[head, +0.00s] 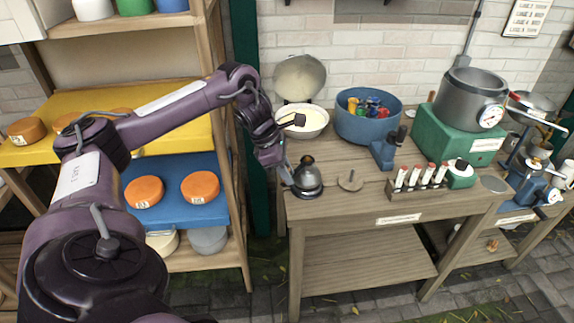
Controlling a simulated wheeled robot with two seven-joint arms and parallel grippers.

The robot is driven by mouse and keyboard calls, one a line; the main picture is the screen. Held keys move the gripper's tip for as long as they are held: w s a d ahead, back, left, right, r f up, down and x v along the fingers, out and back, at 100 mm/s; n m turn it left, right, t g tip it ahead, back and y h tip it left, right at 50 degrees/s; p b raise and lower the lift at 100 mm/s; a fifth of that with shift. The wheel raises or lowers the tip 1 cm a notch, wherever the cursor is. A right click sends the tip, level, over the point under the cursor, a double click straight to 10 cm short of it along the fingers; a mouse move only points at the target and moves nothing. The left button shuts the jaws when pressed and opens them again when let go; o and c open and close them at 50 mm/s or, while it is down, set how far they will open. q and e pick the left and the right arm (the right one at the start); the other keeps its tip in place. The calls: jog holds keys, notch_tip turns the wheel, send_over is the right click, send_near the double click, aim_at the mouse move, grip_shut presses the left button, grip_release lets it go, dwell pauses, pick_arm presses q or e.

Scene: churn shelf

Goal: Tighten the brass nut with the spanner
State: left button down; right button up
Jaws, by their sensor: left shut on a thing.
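My left gripper (286,181) reaches over the left end of the wooden workbench (370,270). It is shut at the left side of a small grey metal pot with a domed top and dark knob (308,176). The pot is upright at the bench's front left; whether it touches the top I cannot tell. The fingertips are small and partly hidden. I cannot make out a spanner or a brass nut for certain. A blue metal machine with brass-coloured parts (530,180) stands at the far right. My right gripper is out of view.
A round wooden piece (351,180) and a rack of red-capped tubes (417,182) lie right of the pot. Behind are a white bowl (303,121), a blue tub (368,122) and a steel pot with gauge (470,98). Shelves with orange cheeses (144,191) stand left.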

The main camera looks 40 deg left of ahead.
pick_arm(q)
jog(key=shift+r+p, duration=2.3)
jog(key=shift+r, duration=0.5)
